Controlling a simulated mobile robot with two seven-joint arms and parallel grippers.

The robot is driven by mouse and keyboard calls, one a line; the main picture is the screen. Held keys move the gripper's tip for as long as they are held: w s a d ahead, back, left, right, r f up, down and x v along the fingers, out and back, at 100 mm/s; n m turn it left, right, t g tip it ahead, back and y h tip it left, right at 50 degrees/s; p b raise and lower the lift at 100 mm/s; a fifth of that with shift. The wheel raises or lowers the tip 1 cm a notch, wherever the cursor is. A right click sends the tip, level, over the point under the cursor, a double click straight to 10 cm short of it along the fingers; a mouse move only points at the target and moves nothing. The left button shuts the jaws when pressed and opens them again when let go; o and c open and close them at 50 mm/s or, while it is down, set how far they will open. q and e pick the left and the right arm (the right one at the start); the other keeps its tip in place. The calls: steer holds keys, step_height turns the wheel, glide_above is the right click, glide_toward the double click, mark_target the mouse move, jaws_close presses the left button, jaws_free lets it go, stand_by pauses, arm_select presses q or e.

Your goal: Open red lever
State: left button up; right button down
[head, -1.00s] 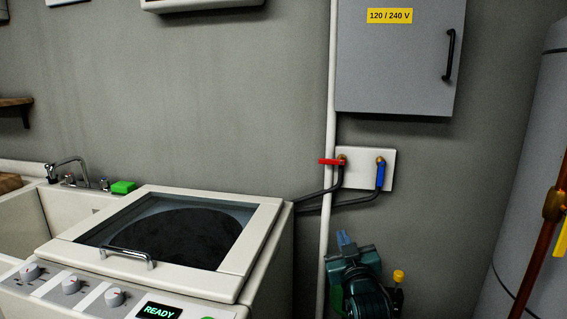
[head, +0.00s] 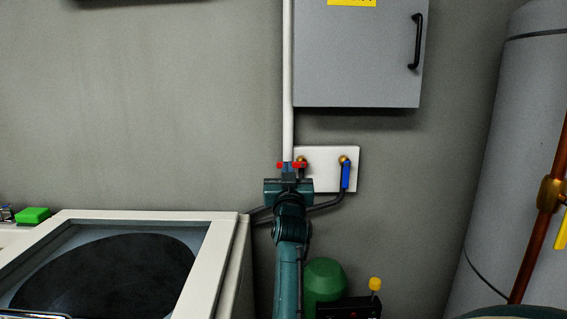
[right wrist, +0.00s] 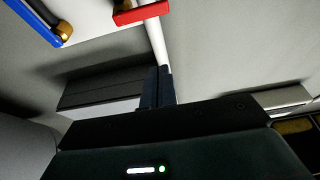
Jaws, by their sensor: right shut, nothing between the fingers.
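The red lever (head: 281,165) is on a white wall plate (head: 322,182), beside a blue lever (head: 345,174). It lies level, sticking out to the left of its brass valve. My right gripper (head: 288,166) is shut and empty, its fingers overlapping the middle of the red lever in the head view. In the right wrist view, the shut fingers (right wrist: 157,88) point up past the red lever (right wrist: 142,12), with a visible gap between them. The blue lever (right wrist: 38,22) is at upper left there. Contact with the lever cannot be confirmed. My left gripper is out of view.
A grey electrical box (head: 357,60) hangs above the plate, with a white pipe (head: 288,80) beside it. A cream washer (head: 228,245) stands to the left. A grey tank (head: 500,150) with a copper pipe (head: 540,225) is at right. Dark hoses leave the valves.

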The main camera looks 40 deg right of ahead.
steer(key=p+x, duration=0.1)
steer(key=x, duration=0.9)
steer(key=shift+f, duration=1.95)
